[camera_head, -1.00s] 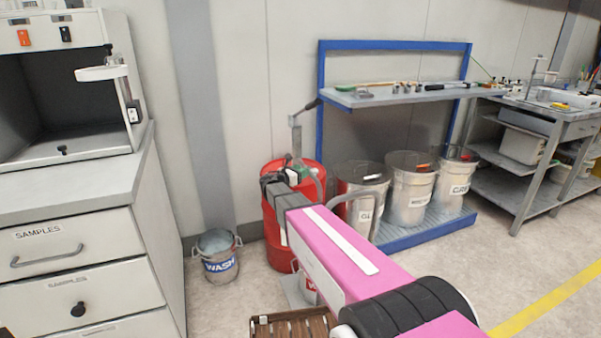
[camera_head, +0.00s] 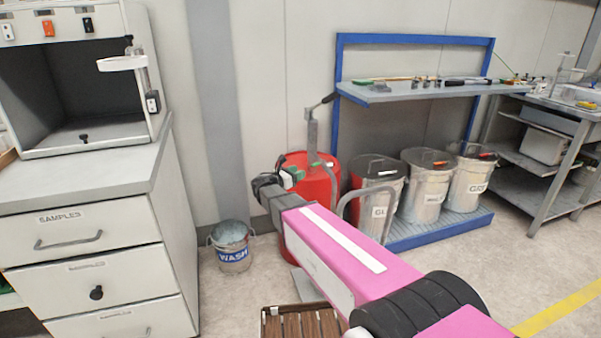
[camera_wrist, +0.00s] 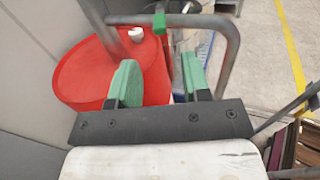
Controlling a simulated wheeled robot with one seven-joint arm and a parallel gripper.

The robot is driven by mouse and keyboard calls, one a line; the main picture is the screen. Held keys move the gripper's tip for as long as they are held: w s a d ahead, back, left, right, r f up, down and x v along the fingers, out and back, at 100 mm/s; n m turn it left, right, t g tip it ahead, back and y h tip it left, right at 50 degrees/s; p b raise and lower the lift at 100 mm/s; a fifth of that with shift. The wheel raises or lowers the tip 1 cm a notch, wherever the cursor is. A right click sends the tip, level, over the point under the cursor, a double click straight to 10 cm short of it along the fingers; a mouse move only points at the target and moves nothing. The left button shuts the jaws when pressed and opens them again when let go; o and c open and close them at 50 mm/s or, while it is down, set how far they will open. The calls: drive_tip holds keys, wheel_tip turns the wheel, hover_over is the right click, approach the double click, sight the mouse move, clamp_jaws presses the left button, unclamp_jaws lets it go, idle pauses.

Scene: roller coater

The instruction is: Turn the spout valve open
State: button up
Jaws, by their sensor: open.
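A red drum (camera_head: 317,181) stands against the wall, with a grey hand pump (camera_head: 313,135) and its lever rising from the top. In the wrist view the drum (camera_wrist: 82,72) lies at left, with a bent grey pipe (camera_wrist: 232,50) crossing in front. A small green piece (camera_wrist: 159,24) on this pipework looks like the spout valve; its setting is unclear. My gripper (camera_head: 290,176) is beside the drum's left front in the head view. Its green fingers (camera_wrist: 160,82) are open and apart in the wrist view, with the green piece beyond the gap between them. Nothing is visibly held.
A wash bucket (camera_head: 232,247) stands on the floor at left, near the samples cabinet (camera_head: 110,205). A slatted wooden crate (camera_head: 303,322) is below my arm. Labelled metal bins (camera_head: 425,190) stand right of the drum under a blue-framed shelf (camera_head: 430,90). Floor at right is clear.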

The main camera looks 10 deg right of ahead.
drive_tip(key=shift+w, duration=0.15)
clamp_jaws()
drive_tip(key=m+g+y, duration=0.3)
drive_tip(key=m+g, duration=0.5)
drive_tip(key=m, duration=1.3)
approach(315, 165)
drive_tip(key=w+d+f, duration=0.2)
drive_tip(key=w+f, duration=0.1)
drive_tip(key=w, duration=0.1)
drive_tip(key=w+a+r+m+g+y, duration=0.3)
drive_tip(key=w+r+m+g+y, duration=0.25)
drive_tip(key=m, duration=1.05)
drive_tip(key=s+d+f+t, duration=0.1)
drive_tip(key=s+d+f, duration=0.4)
drive_tip(key=d+f, duration=0.1)
drive_tip(key=shift+d+f, duration=0.2)
drive_tip(key=shift+d, duration=0.55)
